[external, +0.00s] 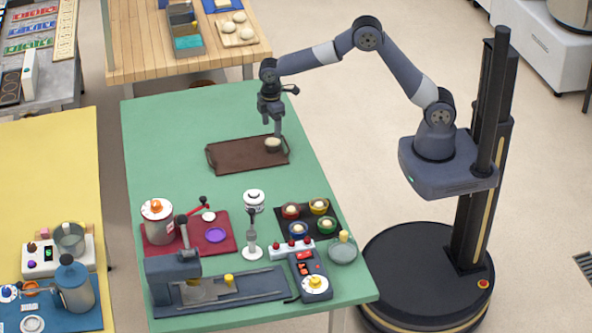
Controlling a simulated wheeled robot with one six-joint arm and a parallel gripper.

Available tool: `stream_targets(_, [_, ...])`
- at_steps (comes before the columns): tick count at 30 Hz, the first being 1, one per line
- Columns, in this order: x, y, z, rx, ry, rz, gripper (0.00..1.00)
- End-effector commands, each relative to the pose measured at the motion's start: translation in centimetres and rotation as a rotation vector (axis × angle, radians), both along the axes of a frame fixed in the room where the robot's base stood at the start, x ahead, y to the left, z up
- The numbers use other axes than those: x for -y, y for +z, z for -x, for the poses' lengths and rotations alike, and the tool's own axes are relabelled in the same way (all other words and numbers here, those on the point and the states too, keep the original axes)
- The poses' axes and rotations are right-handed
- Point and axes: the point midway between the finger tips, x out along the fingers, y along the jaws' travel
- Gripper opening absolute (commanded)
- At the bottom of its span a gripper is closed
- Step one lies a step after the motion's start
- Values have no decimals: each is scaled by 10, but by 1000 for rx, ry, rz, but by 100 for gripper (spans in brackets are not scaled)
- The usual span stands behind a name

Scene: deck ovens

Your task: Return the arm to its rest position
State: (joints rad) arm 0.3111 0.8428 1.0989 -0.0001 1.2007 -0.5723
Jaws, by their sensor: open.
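My arm reaches from its column at the right out over the green table (160,125). My gripper (272,128) points down above the right part of a brown tray (232,158). It is open. A small round pale-topped item (273,145) sits on the tray right below the fingers. At this size I cannot tell whether a fingertip touches it.
The table's back left is clear. A wooden table (135,60) stands behind.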

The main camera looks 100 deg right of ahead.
Motion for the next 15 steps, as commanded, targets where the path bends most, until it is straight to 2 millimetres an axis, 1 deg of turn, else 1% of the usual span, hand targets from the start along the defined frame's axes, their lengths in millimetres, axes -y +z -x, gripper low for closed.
stream_targets(1, [0, -10, 1, -3, 0, -1, 69])
stream_targets(8, [0, -56, 1, -3, 0, -1, 69])
stream_targets(11, [0, -79, 1, -3, 0, -1, 69])
stream_targets(12, [0, -66, -1, 6, 0, 2, 69])
stream_targets(15, [0, -45, -1, 8, 0, 2, 69])
